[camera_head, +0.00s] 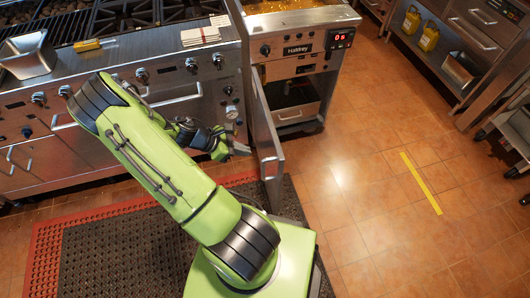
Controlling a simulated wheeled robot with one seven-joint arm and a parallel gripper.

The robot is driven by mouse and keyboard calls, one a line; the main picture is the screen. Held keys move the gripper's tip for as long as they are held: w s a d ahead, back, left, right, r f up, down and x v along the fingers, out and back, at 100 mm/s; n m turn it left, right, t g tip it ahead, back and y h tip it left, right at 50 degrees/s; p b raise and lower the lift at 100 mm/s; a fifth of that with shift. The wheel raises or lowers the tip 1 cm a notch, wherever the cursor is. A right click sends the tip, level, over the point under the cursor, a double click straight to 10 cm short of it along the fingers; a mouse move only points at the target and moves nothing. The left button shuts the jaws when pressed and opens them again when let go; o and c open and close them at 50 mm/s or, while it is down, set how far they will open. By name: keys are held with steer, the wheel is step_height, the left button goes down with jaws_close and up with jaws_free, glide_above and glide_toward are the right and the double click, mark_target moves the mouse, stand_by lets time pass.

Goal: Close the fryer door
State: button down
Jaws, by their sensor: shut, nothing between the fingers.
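The fryer (300,62) stands at the top middle, with a control panel and a red lit display. Its grey door (267,145) is swung open toward me, hinged on the left side of the fryer, and seen nearly edge-on. The lower cabinet (295,104) is open to view. My gripper (244,149) is shut and empty. It is just left of the door, by the face turned toward the range; I cannot tell whether it touches the door. My green arm reaches over from the bottom middle.
A steel range (160,85) with knobs and oven handles stands left of the fryer. A red-edged dark mat (110,245) lies on the floor. Shelves with yellow jugs (429,36) are at upper right. The tiled floor (380,150) right of the door is clear.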

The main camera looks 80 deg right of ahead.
mark_target(277, 155)
steer(key=s+d+f, duration=0.1)
steer(key=s, duration=0.1)
steer(key=s+d+f+b, duration=0.1)
steer(key=s, duration=0.1)
steer(key=s+d+f, duration=0.1)
steer(key=s+f, duration=0.1)
steer(key=s, duration=0.1)
steer(key=shift+d+f+b, duration=0.1)
steer(key=shift+d+b, duration=0.2)
steer(key=shift+d, duration=0.05)
steer(key=shift+s, duration=0.2)
steer(key=shift+s+d, duration=0.1)
steer(key=shift+d, duration=0.05)
